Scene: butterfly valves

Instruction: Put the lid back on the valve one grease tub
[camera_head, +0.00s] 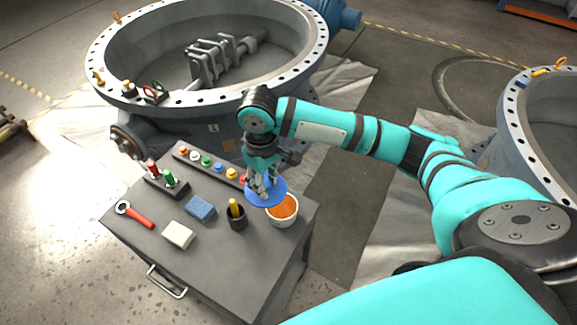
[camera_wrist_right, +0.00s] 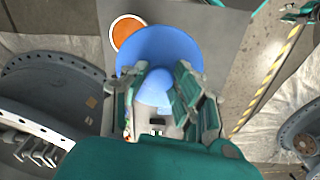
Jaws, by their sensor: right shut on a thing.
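A white tub (camera_head: 284,212) of orange grease stands open at the right edge of the grey cabinet top. My right gripper (camera_head: 264,188) is shut on a round blue lid (camera_head: 274,194) and holds it beside and partly in front of the tub's far side. In the right wrist view the gripper fingers (camera_wrist_right: 160,100) close around the lid's raised middle, and the blue lid (camera_wrist_right: 160,48) covers part of the orange grease tub (camera_wrist_right: 126,32). The lid appears apart from the tub, above it. My left gripper is not in view.
The cabinet top (camera_head: 150,232) also holds a dark cup with a yellow handle (camera_head: 236,214), a blue sponge (camera_head: 200,208), a cream block (camera_head: 178,235), a red wrench (camera_head: 134,214) and a row of coloured knobs (camera_head: 207,162). A large valve (camera_head: 213,127) numbered 1 stands behind.

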